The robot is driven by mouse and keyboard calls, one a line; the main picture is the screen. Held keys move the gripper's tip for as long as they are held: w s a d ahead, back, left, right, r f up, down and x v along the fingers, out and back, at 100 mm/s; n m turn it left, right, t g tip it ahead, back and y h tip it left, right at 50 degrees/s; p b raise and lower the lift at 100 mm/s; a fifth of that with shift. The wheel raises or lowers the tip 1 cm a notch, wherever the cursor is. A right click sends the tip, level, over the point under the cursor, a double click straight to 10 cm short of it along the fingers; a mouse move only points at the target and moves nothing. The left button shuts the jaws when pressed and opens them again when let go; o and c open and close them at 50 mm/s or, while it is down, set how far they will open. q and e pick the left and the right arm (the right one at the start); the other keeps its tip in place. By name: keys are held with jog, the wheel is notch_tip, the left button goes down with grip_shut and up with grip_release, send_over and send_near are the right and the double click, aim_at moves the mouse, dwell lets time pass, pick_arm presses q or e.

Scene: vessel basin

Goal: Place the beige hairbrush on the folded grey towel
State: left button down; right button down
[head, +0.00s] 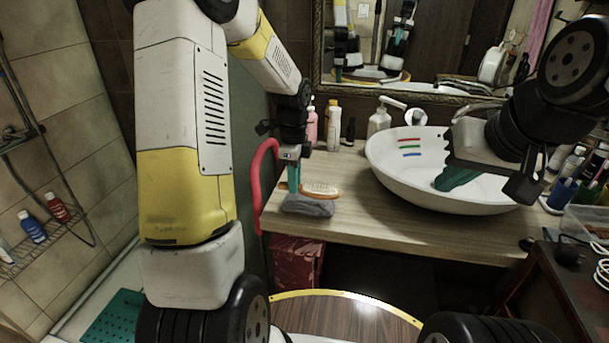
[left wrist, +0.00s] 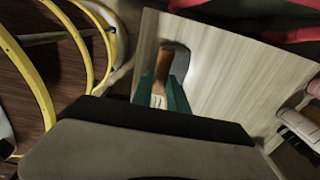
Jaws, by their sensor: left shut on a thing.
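The hairbrush (head: 321,188), with an orange-brown body and pale bristles, is level at the left part of the wooden counter. It is directly over the folded grey towel (head: 308,206); I cannot tell whether it touches the towel. My left gripper (head: 291,183) points down and is shut on the brush's handle end. In the left wrist view the teal fingers (left wrist: 160,98) hold the brown handle (left wrist: 163,66), with a dark grey edge beside it. My right gripper (head: 455,178) has teal fingers over the white basin; its opening is unclear.
The white basin (head: 400,178) with coloured stripes stands right of the towel. Bottles (head: 333,125) and a soap dispenser (head: 379,120) stand behind. A red curved rail (head: 259,185) is at the counter's left edge. Bare counter (head: 365,215) lies between towel and basin.

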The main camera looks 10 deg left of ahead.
pick_arm(q)
jog(key=shift+w+a+f, duration=0.1)
jog(key=shift+w+a, duration=0.1)
jog(key=shift+w, duration=0.85)
jog(key=shift+w+f, duration=0.1)
jog(key=shift+f, duration=1.65)
jog(key=shift+f, duration=0.1)
jog(key=c, duration=1.3)
grip_release()
